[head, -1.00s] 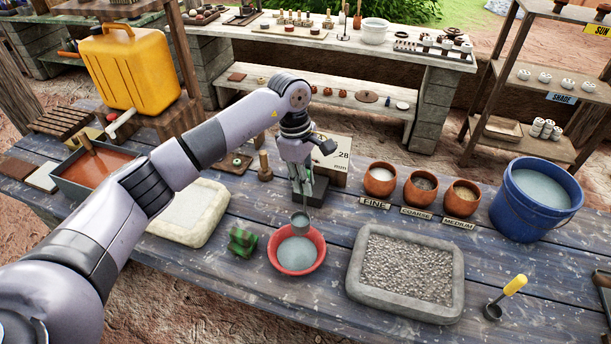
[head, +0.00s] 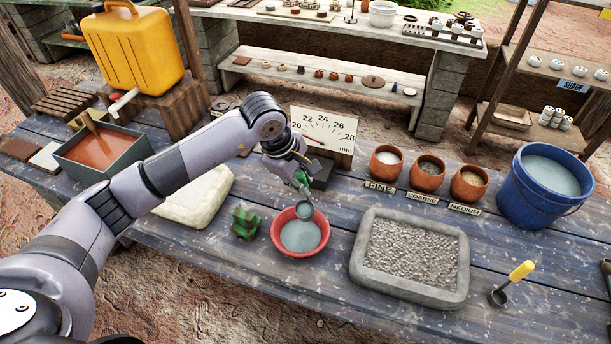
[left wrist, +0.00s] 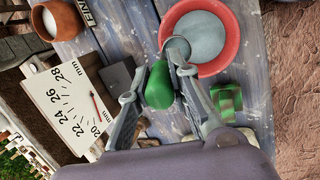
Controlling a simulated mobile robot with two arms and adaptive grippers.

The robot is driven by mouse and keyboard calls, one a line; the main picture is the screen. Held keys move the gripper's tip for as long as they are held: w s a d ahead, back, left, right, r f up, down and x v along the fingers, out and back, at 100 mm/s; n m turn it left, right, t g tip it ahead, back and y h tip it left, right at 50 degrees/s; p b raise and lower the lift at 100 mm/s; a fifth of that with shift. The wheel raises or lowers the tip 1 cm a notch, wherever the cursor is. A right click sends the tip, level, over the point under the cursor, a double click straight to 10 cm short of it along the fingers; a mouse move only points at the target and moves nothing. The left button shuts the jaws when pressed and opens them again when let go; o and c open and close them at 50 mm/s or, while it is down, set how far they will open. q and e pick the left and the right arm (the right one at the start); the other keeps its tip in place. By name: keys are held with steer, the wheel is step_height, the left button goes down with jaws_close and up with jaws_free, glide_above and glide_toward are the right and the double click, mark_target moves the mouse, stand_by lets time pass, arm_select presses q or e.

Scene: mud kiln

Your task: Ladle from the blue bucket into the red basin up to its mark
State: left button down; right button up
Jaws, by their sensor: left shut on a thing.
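My left gripper (head: 299,178) is shut on the green handle of a ladle (head: 305,209). The ladle's grey cup is over the back part of the red basin (head: 277,238), near its rim. I cannot tell what is in the cup. The left wrist view shows the green handle (left wrist: 158,88) between the fingers and the cup over the basin (left wrist: 229,28). Grey-blue liquid (head: 300,236) lies in the basin; I cannot make out the mark. The blue bucket (head: 530,205) stands at the right with similar liquid inside. My right gripper is not in view.
A stone-rimmed gravel tray (head: 362,277) is right of the basin, with a yellow-handled scoop (head: 520,271) beyond it. A green block (head: 245,223) sits just left. Behind stand clay pots (head: 386,166) and a dial board (head: 340,148). The table's front edge is close to the basin.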

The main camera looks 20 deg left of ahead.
arm_select(q)
steer(key=s+a+f+m+t+h+b, duration=0.1)
steer(key=s+f+t+h+b, duration=0.3)
steer(key=s+f+t+b, duration=0.6)
steer(key=shift+s+a+t+b, duration=0.85)
steer(key=shift+s+t+b, duration=0.55)
steer(key=shift+b, duration=4.15)
